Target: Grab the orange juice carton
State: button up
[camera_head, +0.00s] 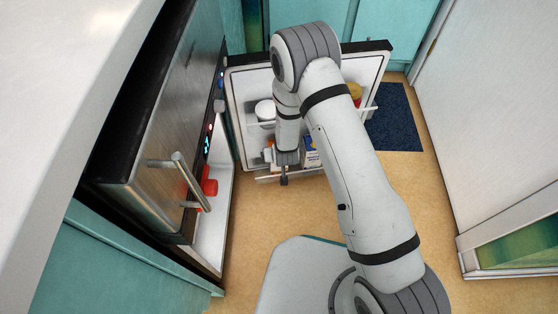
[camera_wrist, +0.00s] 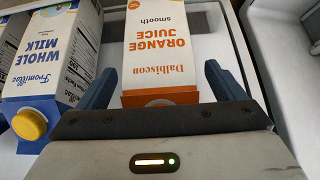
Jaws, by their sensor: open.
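The orange juice carton (camera_wrist: 158,50), white with orange lettering and an orange end, shows in the wrist view. Its near end lies between the two fingers of my gripper (camera_wrist: 162,88). The gripper is open, with a small gap visible between the carton and the right finger. The left finger sits between the juice carton and a milk carton. In the head view my gripper (camera_head: 284,172) points down at the open fridge door's lower shelf. Cartons there are partly hidden by my arm, and I cannot clearly pick out the juice.
A blue and white milk carton (camera_wrist: 45,65) with a yellow cap stands close left of the juice. The open fridge door (camera_head: 240,90) also holds a white container (camera_head: 265,110) and a yellow and red jar (camera_head: 355,93). Wooden floor (camera_head: 250,215) in front is clear.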

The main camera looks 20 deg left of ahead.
jog(key=shift+w+a+f, duration=0.15)
jog(key=shift+w+f, duration=0.2)
jog(key=shift+f, duration=0.2)
jog(key=shift+c, duration=0.2)
grip_shut()
jog(key=shift+r, duration=0.1)
